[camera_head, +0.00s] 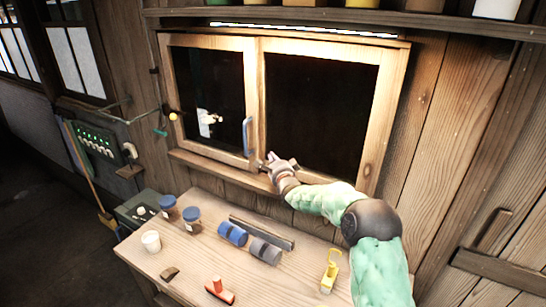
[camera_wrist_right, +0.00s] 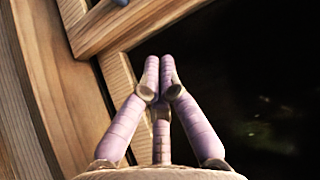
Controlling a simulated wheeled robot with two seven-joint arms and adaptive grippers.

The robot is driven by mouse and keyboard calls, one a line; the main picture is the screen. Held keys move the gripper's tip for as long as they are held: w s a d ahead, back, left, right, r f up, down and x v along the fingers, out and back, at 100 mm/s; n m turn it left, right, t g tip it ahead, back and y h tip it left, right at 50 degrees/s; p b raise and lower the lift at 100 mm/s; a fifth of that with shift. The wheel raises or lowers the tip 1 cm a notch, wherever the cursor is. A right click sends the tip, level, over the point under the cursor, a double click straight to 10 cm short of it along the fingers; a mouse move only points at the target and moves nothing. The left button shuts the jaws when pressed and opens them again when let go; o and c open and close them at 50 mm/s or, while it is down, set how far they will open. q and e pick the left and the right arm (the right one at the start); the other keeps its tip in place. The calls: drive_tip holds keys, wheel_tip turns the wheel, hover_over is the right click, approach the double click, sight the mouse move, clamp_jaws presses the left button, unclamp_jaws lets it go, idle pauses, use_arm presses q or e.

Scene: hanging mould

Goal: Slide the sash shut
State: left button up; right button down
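The wooden-framed window (camera_head: 255,90) has a narrower dark left part and a wider dark right part, parted by an upright stile. A blue-grey handle (camera_head: 249,137) stands upright on this stile. I cannot tell which dark area is glass and which is open. My right gripper (camera_head: 265,162) is just below and right of the handle, by the lower end of the stile, apart from the handle. In the right wrist view its fingertips (camera_wrist_right: 159,62) are together with nothing seen between them. A bit of the blue handle (camera_wrist_right: 121,2) shows at the top edge. My left gripper is not in view.
Below the window a workbench (camera_head: 185,262) holds jars (camera_head: 192,221), blue and grey rolls (camera_head: 232,234), a dark bar, a white cup (camera_head: 151,241), a red item (camera_head: 219,290) and a yellow item (camera_head: 330,277). A shelf (camera_head: 400,20) runs above.

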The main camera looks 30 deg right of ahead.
drive_tip(key=v, duration=0.7)
drive_tip(key=shift+s+d+b, duration=0.2)
drive_tip(key=shift+d+b, duration=0.05)
drive_tip(key=shift+b, duration=0.1)
drive_tip(key=shift+r, duration=0.15)
